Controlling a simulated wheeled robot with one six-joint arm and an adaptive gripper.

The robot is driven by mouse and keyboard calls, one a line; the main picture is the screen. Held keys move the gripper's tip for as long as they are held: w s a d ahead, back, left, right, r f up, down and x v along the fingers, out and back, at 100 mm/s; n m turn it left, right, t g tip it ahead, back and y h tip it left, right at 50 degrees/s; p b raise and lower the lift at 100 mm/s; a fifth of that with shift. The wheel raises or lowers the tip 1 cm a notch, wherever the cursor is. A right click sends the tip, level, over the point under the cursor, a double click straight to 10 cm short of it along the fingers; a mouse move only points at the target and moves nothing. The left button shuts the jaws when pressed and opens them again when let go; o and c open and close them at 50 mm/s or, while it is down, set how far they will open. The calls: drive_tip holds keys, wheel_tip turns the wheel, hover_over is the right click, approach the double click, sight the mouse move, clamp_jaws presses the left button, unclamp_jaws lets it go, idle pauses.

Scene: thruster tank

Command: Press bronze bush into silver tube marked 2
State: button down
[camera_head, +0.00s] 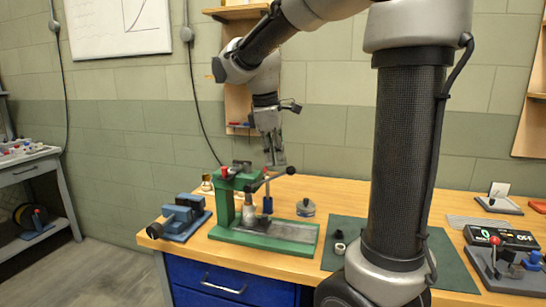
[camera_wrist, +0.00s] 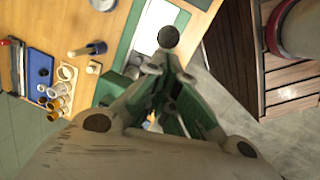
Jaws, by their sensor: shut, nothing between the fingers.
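My gripper (camera_head: 273,160) is shut and empty above the green arbor press (camera_head: 228,205), by its dark lever. The lever's black ball (camera_wrist: 168,37) shows just past my fingertips (camera_wrist: 167,70) in the wrist view; I cannot tell whether they touch it. A silver, tapering piece (camera_head: 248,213) stands upright on the press base, under the ram side; no number is readable on it, and I cannot tell if it is the tube. Several small bronze-coloured rings (camera_wrist: 56,103) lie at the left in the wrist view. I cannot tell which is the bush.
A blue vise (camera_head: 180,216) stands left of the press. A round tin (camera_head: 306,208) stands to its right. A dark green mat (camera_head: 335,257) holds small dark parts.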

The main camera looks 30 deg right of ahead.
drive_tip(key=a+r+n+g+h, duration=0.25)
drive_tip(key=a+r+n, duration=0.25)
drive_tip(key=r+n, duration=0.9)
drive_tip(key=d+f+n, duration=0.1)
drive_tip(key=d+f, duration=0.1)
drive_tip(key=f, duration=0.2)
drive_tip(key=s+d+f+n, duration=0.1)
drive_tip(key=d+f, duration=0.1)
drive_tip(key=f, duration=0.3)
drive_tip(key=s+d+f+h, duration=0.1)
drive_tip(key=f, duration=0.4)
drive_tip(key=shift+s+d+f+n, duration=0.1)
drive_tip(key=shift+d+f+n, duration=0.15)
drive_tip(key=shift+d+n, duration=0.15)
drive_tip(key=shift+f, duration=0.15)
